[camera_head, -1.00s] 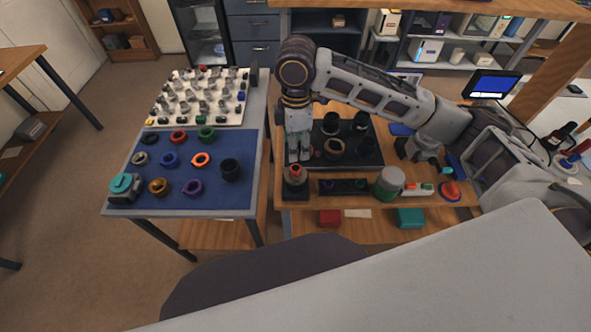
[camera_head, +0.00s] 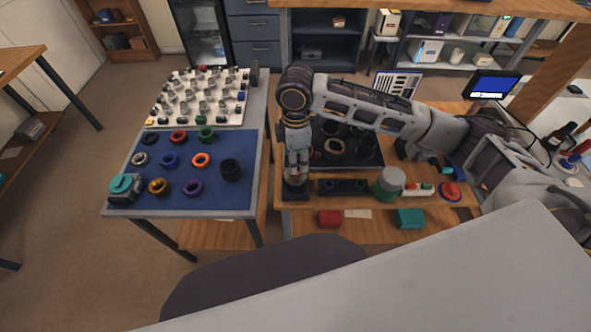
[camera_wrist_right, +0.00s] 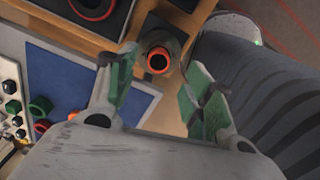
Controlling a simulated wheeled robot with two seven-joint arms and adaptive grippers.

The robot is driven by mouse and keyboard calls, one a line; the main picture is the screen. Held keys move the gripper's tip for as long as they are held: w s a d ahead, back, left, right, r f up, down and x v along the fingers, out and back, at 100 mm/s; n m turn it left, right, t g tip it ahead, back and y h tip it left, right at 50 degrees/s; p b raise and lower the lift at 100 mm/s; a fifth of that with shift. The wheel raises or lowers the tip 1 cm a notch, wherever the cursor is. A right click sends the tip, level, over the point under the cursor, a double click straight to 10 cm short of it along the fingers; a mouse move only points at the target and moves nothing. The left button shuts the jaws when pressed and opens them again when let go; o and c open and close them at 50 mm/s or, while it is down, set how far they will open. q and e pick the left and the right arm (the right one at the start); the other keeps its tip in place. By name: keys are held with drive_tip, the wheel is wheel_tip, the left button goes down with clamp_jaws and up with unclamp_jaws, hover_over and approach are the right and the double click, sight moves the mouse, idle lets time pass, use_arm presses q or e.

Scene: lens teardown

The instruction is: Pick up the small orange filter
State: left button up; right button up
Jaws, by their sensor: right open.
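A small orange ring-shaped filter (camera_wrist_right: 158,60) sits on top of a dark stand (camera_head: 295,192) at the front left corner of the wooden table. In the right wrist view it lies between my right fingertips. In the head view my gripper hides most of it. My right gripper (camera_head: 297,166) points down right above the stand. Its fingers (camera_wrist_right: 160,66) are spread on either side of the filter, and no grip on it shows. Another orange ring (camera_head: 201,160) lies on the blue mat of the left table. My left gripper is not in view.
A blue mat (camera_head: 135,170) on the left table carries several coloured rings. A black holder (camera_head: 343,187) and a green-and-white jar (camera_head: 390,182) stand right of the stand. A black tray (camera_head: 370,152) with dark lens parts lies behind. A gap separates the tables.

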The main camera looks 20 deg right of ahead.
wheel_tip(320, 180, down, 3)
drive_tip(key=shift+w, duration=0.1)
drive_tip(key=shift+f, duration=0.7)
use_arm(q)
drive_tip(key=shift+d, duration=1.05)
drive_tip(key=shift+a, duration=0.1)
